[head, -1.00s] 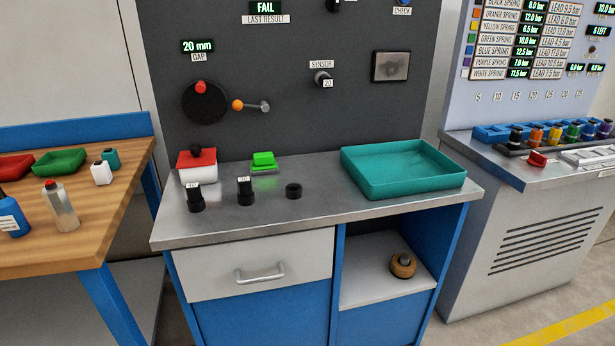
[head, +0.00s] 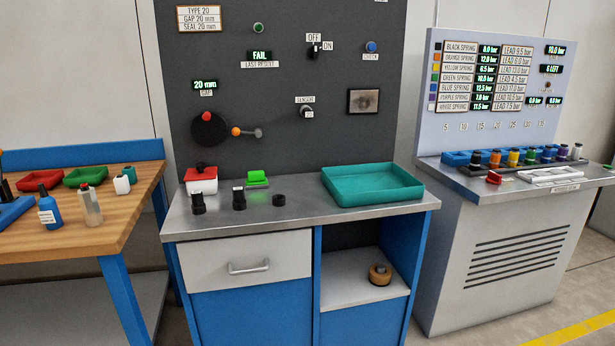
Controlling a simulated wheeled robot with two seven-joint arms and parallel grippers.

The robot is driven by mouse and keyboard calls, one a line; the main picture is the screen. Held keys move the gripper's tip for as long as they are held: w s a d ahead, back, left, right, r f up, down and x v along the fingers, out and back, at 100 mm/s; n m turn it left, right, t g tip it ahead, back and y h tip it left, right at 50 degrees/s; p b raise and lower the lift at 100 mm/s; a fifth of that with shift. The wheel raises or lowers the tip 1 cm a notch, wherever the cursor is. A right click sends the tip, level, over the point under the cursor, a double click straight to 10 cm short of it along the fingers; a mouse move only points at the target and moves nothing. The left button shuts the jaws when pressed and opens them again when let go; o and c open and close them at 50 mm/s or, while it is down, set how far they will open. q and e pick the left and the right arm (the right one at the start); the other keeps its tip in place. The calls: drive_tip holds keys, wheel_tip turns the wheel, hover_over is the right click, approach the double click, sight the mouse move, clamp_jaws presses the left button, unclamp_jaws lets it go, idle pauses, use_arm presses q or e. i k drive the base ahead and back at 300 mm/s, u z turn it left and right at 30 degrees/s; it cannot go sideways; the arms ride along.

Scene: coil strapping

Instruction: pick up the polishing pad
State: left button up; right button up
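A round tan-brown disc with a dark top, which looks like the polishing pad (head: 380,275), lies on the pale open shelf (head: 345,288) under the right part of the steel-topped bench. It sits toward the right side of the shelf, with open space above it. Neither of my grippers is in the head view, so where they are relative to the pad does not show.
The bench top (head: 290,213) above the shelf holds a teal tray (head: 372,199), a red-lidded white box (head: 201,187) and black cylinders. A closed drawer (head: 247,262) is left of the shelf opening. A wooden table (head: 110,226) stands left, a grey cabinet (head: 500,265) right.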

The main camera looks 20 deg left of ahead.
sight(256, 179)
drive_tip(key=z, duration=0.2)
drive_tip(key=i, duration=1.05)
drive_tip(key=u, duration=0.4)
